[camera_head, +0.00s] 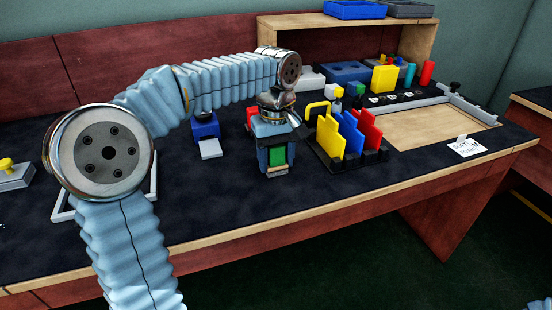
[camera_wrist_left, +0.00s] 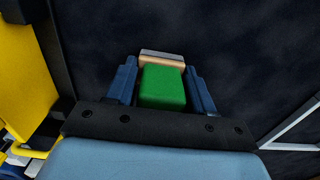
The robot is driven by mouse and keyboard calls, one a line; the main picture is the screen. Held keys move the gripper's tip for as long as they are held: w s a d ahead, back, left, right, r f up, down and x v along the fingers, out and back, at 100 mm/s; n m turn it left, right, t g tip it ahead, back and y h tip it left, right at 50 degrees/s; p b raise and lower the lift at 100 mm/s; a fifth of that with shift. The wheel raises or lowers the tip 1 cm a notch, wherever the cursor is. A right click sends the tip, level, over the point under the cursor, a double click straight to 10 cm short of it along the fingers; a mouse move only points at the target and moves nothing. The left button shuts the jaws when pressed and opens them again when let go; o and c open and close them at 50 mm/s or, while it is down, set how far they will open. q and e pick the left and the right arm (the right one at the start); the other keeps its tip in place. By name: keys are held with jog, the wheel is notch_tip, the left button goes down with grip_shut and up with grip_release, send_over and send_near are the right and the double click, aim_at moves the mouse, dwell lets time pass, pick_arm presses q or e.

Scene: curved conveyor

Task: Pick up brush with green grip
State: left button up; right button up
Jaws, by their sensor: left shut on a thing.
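The brush with the green grip (camera_wrist_left: 162,88) is between the two blue fingers of my left gripper (camera_head: 276,168). In the left wrist view its green block sits between the fingers, with a wood-coloured strip and a grey edge beyond it. In the head view the green grip (camera_head: 277,156) shows between the fingers, over the dark table left of the rack. My left gripper is shut on it. Whether the brush touches the table is hard to tell. My right gripper is not in view.
A black rack (camera_head: 349,160) with yellow, blue and red upright plates stands close right of the gripper. A wooden tray (camera_head: 434,123) lies farther right. A blue block (camera_head: 206,127) with a grey plate stands left. The table front is clear.

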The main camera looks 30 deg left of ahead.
pick_arm(q)
notch_tip(320, 180, up, 3)
jog(key=shift+f, duration=0.1)
jog(key=s+a+r, duration=0.1)
jog(key=s+r, duration=0.9)
jog(key=s, duration=0.4)
jog(key=shift+a, duration=0.25)
